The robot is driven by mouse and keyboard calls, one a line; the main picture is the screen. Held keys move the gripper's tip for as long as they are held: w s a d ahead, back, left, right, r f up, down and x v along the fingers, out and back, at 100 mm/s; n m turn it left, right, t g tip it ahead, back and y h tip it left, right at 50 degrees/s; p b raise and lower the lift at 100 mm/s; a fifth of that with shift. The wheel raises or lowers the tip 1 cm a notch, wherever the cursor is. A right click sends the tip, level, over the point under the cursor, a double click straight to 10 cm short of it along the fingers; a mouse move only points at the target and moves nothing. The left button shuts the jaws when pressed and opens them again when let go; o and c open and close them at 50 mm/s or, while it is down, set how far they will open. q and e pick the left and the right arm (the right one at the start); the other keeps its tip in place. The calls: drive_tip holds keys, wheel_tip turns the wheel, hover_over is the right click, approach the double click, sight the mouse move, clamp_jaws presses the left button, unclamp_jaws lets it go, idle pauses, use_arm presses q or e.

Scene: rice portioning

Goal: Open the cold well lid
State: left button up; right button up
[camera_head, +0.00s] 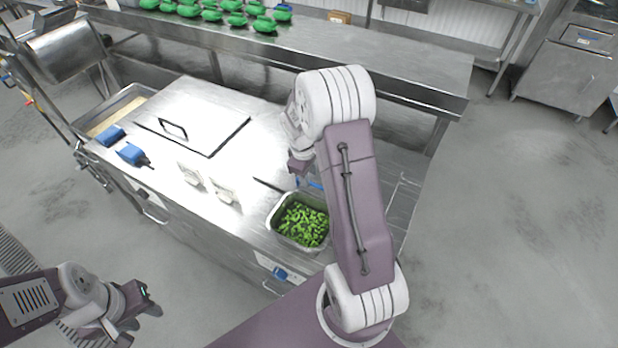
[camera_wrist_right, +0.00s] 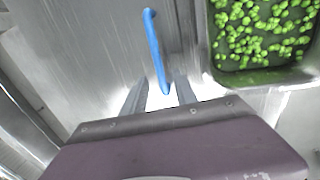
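The cold well lid (camera_head: 215,125) is a flat steel panel with a dark loop handle (camera_head: 173,129), lying flat on the counter at the left in the head view. My right gripper (camera_head: 299,170) is to the right of the lid, above the counter near the green-filled pan. In the right wrist view its fingers (camera_wrist_right: 160,92) are apart. A blue handle (camera_wrist_right: 153,45) runs between them, with gaps showing on both sides. My left gripper (camera_head: 142,297) hangs low at the left, in front of the counter and away from the lid; its finger opening is unclear.
A steel pan of green pieces (camera_head: 275,217) sits at the counter's front right; its rim also shows in the wrist view (camera_wrist_right: 208,75). Two blue-handled tools (camera_head: 131,154) and two small clear containers (camera_head: 223,191) lie before the lid. Green bowls (camera_head: 264,24) line the back shelf.

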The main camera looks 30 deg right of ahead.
drive_tip(key=shift+w+d+f, duration=0.1)
drive_tip(key=shift+d+f, duration=0.05)
drive_tip(key=shift+f, duration=0.7)
drive_tip(key=shift+d+f, duration=0.1)
drive_tip(key=shift+f, duration=0.4)
clamp_jaws()
idle(0.3)
